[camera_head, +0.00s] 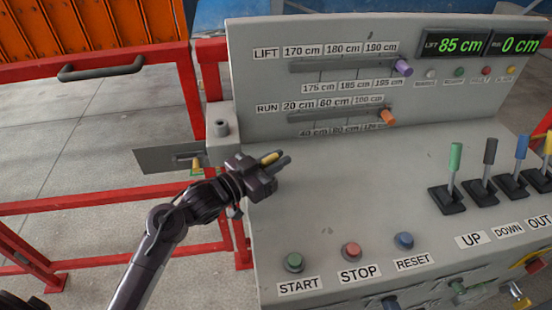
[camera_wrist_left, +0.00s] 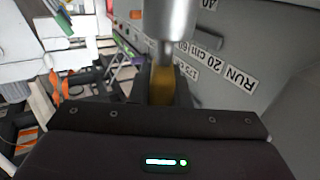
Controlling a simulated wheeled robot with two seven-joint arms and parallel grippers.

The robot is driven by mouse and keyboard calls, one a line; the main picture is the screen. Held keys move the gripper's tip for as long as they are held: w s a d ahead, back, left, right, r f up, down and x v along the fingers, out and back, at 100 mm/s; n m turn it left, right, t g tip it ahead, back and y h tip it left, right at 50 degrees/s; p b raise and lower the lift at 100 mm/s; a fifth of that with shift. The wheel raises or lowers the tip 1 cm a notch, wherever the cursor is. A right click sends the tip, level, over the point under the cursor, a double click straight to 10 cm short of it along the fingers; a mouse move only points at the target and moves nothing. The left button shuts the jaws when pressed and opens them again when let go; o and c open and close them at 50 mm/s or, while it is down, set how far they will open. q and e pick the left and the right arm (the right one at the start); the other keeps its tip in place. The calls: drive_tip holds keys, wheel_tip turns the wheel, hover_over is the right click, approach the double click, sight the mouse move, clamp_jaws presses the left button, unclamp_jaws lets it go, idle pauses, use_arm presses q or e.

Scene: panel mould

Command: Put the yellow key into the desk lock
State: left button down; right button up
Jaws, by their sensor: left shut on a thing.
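My left gripper (camera_head: 276,164) hangs over the left part of the grey console, shut on a small yellow piece (camera_head: 268,158), which looks like the yellow key. The wrist view shows the yellow piece (camera_wrist_left: 163,82) between the fingers, partly covered by a grey metal cylinder (camera_wrist_left: 168,18) whose identity I cannot tell. I cannot tell which part is the desk lock. My right gripper is out of view.
The console (camera_head: 350,190) carries START (camera_head: 294,262), STOP (camera_head: 352,250) and RESET (camera_head: 404,240) buttons. Several upright levers (camera_head: 454,160) stand at the right. A flat plate (camera_head: 160,159) juts left of the console near red rails (camera_head: 190,100). The console's middle is clear.

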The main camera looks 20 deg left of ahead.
use_arm(q)
drive_tip(key=shift+f+b, duration=0.35)
drive_tip(key=shift+f, duration=0.4)
drive_tip(key=c, duration=1.3)
unclamp_jaws()
drive_tip(key=shift+r, duration=0.1)
drive_tip(key=shift+s+a, duration=0.2)
drive_tip(key=shift+s, duration=0.05)
drive_tip(key=b+v, duration=0.1)
drive_tip(key=v, duration=0.6)
drive_tip(key=shift+s+b, duration=0.1)
drive_tip(key=shift+b, duration=0.2)
drive_tip(key=shift+s, duration=0.1)
